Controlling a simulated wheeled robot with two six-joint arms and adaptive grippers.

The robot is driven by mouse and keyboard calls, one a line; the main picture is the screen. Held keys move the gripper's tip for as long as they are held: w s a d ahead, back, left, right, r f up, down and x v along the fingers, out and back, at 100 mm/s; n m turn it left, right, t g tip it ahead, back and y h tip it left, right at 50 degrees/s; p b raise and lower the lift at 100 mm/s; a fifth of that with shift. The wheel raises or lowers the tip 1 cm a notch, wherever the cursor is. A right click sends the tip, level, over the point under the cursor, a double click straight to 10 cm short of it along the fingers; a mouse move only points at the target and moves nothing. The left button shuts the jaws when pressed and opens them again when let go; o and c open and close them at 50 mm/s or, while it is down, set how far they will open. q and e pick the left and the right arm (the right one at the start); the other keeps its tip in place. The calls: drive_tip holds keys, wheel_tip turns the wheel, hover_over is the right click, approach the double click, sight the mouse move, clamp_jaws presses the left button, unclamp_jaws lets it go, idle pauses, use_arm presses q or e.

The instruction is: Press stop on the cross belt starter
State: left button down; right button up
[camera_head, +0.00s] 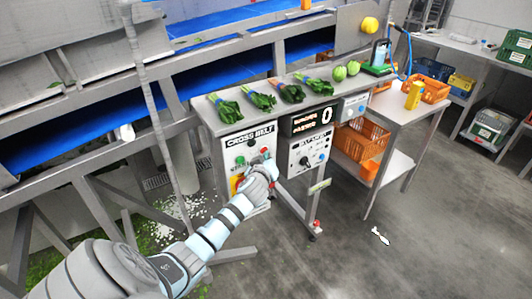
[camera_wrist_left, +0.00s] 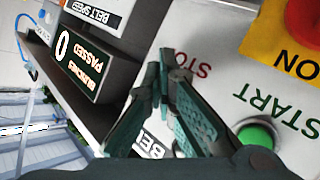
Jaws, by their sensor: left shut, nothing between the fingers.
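The white cross belt starter panel (camera_head: 236,150) hangs below the front edge of the metal bench. Its green start button (camera_wrist_left: 258,136) shows in the wrist view, near a red knob (camera_wrist_left: 307,20) on a yellow plate. The red stop lettering (camera_wrist_left: 203,71) is partly covered by my fingers, and the stop button itself is hidden behind them. My left gripper (camera_head: 266,166) is in front of the panel's right side. Its fingers (camera_wrist_left: 165,62) are shut and empty, tips close to the panel; I cannot tell whether they touch. My right gripper is out of view.
Beside the panel are a counter display (camera_head: 326,115) and a belt speed box (camera_head: 309,150). Bunches of greens (camera_head: 262,99) lie on the bench (camera_head: 212,122) above. An orange crate (camera_head: 357,143) is to the right. The floor in front is mostly clear.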

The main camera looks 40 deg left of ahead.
use_arm(q)
drive_tip(key=shift+s+d, duration=0.25)
drive_tip(key=shift+d, duration=0.55)
drive_tip(key=shift+s+d+p, duration=0.2)
drive_tip(key=shift+s+d, duration=0.05)
drive_tip(key=shift+d, duration=0.55)
drive_tip(key=shift+s+d+p, duration=0.15)
drive_tip(key=shift+s+d, duration=0.1)
drive_tip(key=shift+d, duration=0.55)
drive_tip(key=shift+s+d+p, duration=0.2)
drive_tip(key=shift+s+d, duration=0.05)
drive_tip(key=shift+d, duration=0.55)
